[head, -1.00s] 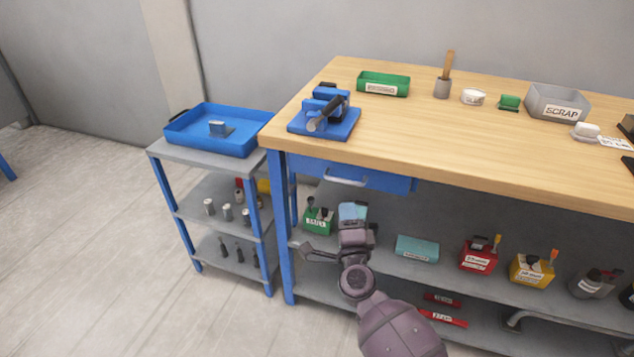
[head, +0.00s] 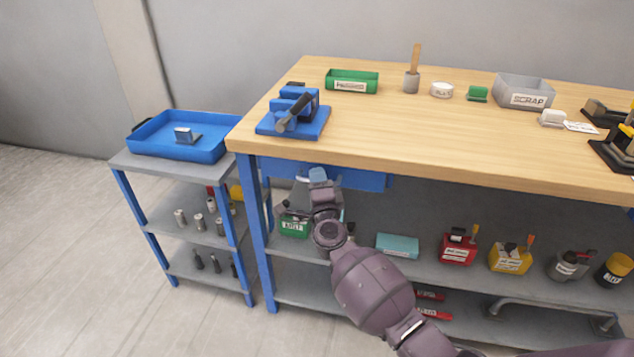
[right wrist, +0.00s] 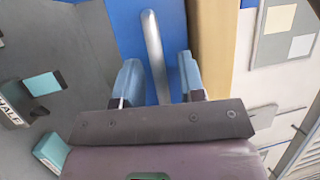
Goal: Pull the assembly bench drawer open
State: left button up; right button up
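The blue assembly bench drawer (head: 362,180) sits under the left end of the wooden bench top (head: 420,140) and looks closed. My right gripper (head: 319,177) is in front of the drawer's front and hides its handle in the head view. In the right wrist view the pale metal handle (right wrist: 153,50) runs between the two blue fingertips of the right gripper (right wrist: 160,78). The fingers are open, one on each side of the bar, with a gap visible on both sides. My left gripper is not in view.
A blue vise-like fixture (head: 295,113) and a green bin (head: 351,82) stand on the bench top. A grey cart with a blue tray (head: 178,137) stands left of the bench. Labelled boxes, such as a red one (head: 458,248), fill the shelf below.

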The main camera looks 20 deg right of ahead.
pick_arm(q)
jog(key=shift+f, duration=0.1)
pick_arm(e)
grip_shut()
dwell(0.3)
